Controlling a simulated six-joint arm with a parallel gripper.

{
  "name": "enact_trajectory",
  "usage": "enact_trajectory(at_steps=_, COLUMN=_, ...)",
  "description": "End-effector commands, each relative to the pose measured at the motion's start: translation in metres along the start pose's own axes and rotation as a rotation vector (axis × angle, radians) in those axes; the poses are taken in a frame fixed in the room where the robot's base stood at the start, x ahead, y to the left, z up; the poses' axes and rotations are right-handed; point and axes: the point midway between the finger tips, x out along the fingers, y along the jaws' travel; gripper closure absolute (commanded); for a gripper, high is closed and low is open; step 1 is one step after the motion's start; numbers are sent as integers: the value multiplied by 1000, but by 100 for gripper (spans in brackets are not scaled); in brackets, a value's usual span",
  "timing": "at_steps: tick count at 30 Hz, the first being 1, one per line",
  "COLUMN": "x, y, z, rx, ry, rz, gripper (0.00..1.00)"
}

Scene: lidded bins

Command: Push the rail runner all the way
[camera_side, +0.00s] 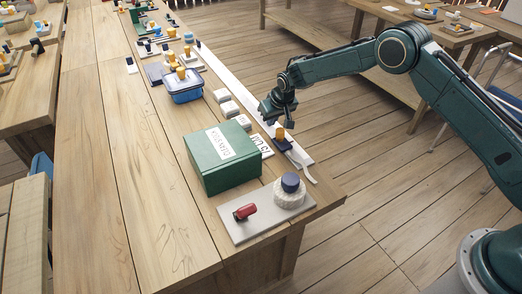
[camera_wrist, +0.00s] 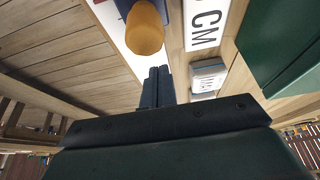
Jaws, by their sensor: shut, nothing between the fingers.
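The rail runner is a dark blue block (camera_side: 283,145) with an orange-yellow knob (camera_side: 280,133) on top. It sits near the front end of a long white rail (camera_side: 234,78) along the bench's right edge. In the wrist view the knob (camera_wrist: 144,28) is at top centre, with part of the blue block (camera_wrist: 124,8) behind it. My gripper (camera_side: 271,121) is low over the rail, just behind the runner on its far side. In the wrist view its fingers (camera_wrist: 158,72) are together and empty, close to the knob. I cannot tell whether they touch the runner.
A green lidded box (camera_side: 218,172) stands left of the rail, with a lettered white label (camera_side: 261,145) beside it. Several small grey-white blocks (camera_side: 230,109) line the rail. A blue-lidded container (camera_side: 184,91) is farther back. A grey plate (camera_side: 236,228) holds a red-handled piece and a round knob.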

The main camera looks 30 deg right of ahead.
Motion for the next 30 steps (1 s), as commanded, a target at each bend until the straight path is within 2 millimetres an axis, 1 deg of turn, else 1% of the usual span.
enact_trajectory(at_steps=30, x=-7, y=0, z=16, rx=0, ry=0, rz=0, gripper=100)
